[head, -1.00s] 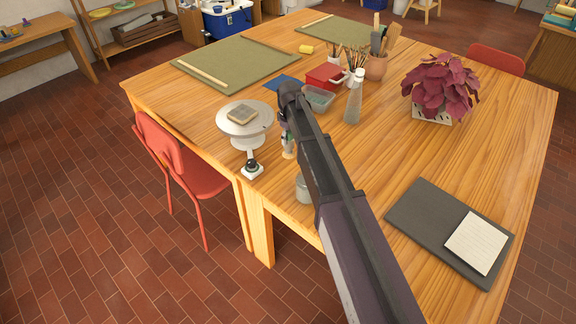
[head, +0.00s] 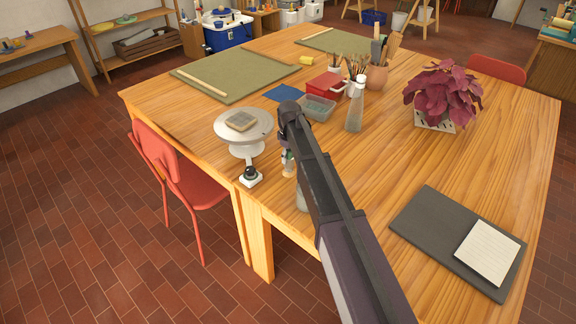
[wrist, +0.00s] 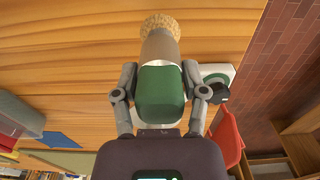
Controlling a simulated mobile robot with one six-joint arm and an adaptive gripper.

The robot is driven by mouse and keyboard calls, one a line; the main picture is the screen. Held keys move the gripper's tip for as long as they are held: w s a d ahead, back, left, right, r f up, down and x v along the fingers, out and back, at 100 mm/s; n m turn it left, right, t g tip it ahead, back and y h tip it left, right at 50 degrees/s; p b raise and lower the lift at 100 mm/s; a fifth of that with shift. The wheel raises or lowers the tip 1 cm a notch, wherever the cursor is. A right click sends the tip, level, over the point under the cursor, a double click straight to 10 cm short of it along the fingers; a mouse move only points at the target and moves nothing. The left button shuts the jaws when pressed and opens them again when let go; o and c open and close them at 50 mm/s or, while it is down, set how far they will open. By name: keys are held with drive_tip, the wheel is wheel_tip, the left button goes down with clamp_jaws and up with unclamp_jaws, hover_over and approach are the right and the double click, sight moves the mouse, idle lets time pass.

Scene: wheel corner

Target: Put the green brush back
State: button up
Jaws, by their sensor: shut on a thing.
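My gripper (wrist: 160,85) is shut on the green brush (wrist: 160,92). In the wrist view its green handle lies between the fingers, with a pale grey band and tan bristles beyond. In the head view my gripper (head: 288,155) is above the near edge of the wooden table, right of the white turntable (head: 262,125). The bristle end of the brush (head: 289,172) points down there. Several brushes stand in a holder (head: 335,72) farther back. A grey cup (head: 301,201) near the table edge is mostly hidden by my arm.
A black-and-white device (head: 251,176) stands close left of the brush at the table edge. A clear tub (head: 318,107), red box (head: 327,84), grey bottle (head: 355,110) and potted plant (head: 442,95) stand beyond.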

sight(289, 164)
drive_tip(key=shift+f+b, duration=1.9)
drive_tip(key=shift+f, duration=0.1)
drive_tip(key=o, duration=1.2)
drive_tip(key=shift+c, duration=0.2)
wheel_tip(289, 164, up, 12)
drive_tip(key=p, duration=1.2)
